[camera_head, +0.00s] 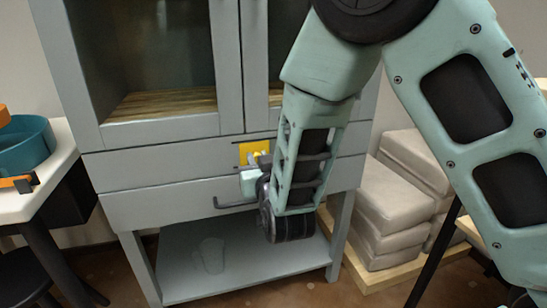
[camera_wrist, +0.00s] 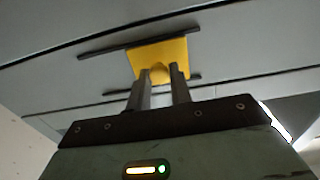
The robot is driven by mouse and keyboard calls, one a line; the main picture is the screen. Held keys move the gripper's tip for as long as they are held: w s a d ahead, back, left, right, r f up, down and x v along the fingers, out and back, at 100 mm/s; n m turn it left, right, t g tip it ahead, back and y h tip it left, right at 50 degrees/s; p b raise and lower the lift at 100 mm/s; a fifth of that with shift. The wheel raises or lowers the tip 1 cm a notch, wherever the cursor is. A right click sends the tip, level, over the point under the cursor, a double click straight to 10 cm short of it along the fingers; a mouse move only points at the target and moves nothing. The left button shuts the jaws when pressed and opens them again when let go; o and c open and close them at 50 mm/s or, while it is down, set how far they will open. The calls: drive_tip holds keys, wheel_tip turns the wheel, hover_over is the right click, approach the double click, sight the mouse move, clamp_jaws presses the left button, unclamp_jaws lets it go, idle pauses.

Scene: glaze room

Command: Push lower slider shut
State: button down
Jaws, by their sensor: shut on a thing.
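The lower slider (camera_head: 165,207) is the lower grey drawer of the cabinet, with a dark bar handle (camera_head: 235,204). I cannot tell whether its front stands out from the frame. The upper drawer (camera_head: 150,168) is directly above it. My gripper (camera_head: 257,158) is in front of the drawers, right of centre. In the wrist view its two fingers (camera_wrist: 160,77) are shut on a flat yellow piece (camera_wrist: 160,55) at its near edge. The yellow piece also shows in the head view (camera_head: 253,151), in front of the upper drawer. Whether it touches the drawer is unclear.
Glass doors (camera_head: 145,60) are above the drawers, and an open shelf (camera_head: 240,268) is below. Stacked pale bags (camera_head: 390,205) stand close on the right. A white table (camera_head: 45,190) with a teal basin (camera_head: 22,146) is on the left.

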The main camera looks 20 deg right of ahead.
drive_tip(key=shift+a, duration=0.25)
drive_tip(key=c, duration=1.3)
unclamp_jaws()
drive_tip(key=shift+a, duration=0.1)
drive_tip(key=shift+s+p, duration=7)
drive_tip(key=shift+s, duration=1.75)
drive_tip(key=shift+w, duration=0.1)
